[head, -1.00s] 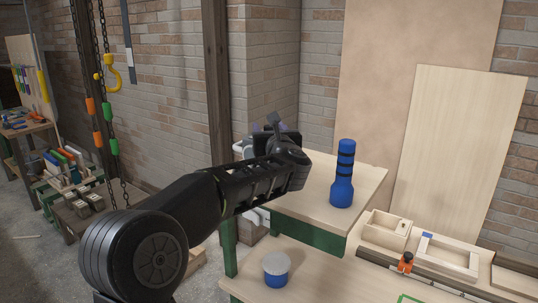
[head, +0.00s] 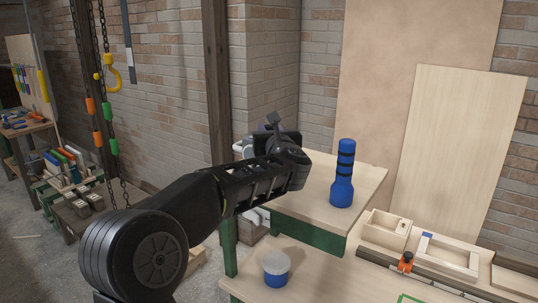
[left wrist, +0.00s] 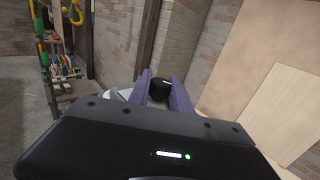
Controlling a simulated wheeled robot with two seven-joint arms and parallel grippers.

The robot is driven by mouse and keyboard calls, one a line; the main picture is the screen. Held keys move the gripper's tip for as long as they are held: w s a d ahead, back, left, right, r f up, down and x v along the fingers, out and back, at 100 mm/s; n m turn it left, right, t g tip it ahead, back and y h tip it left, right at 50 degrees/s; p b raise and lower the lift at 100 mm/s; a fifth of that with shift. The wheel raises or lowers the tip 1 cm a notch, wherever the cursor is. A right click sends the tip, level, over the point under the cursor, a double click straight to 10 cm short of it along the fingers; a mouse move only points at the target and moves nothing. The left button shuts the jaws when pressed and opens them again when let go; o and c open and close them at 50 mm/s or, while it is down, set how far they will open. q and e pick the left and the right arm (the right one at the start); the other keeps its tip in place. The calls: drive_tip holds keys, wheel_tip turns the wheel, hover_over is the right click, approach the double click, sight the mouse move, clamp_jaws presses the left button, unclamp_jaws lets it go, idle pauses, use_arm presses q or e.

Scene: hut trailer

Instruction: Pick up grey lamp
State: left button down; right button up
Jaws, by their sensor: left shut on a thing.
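My left gripper (left wrist: 160,92) reaches over the back left of the raised wooden bench top. In the left wrist view its two purple fingers are shut on a dark, rounded part (left wrist: 160,87), which I take to be part of the grey lamp. A pale grey piece (left wrist: 123,94) shows beside and below the fingers. In the head view a pale grey bit of it (head: 239,149) shows left of my black wrist. The wrist and forearm hide most of the lamp there, so I cannot tell whether it still touches the bench. My right gripper is not in view.
A blue flashlight (head: 342,178) stands upright on the raised bench top (head: 302,207), right of my gripper. Wooden trays (head: 386,231) lie to the right. A brick wall and pillar stand close behind.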

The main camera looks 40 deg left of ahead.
use_arm(q)
drive_tip(key=shift+r, duration=0.15)
idle(0.8)
wheel_tip(320, 180, up, 10)
drive_tip(key=shift+f, duration=0.1)
idle(0.8)
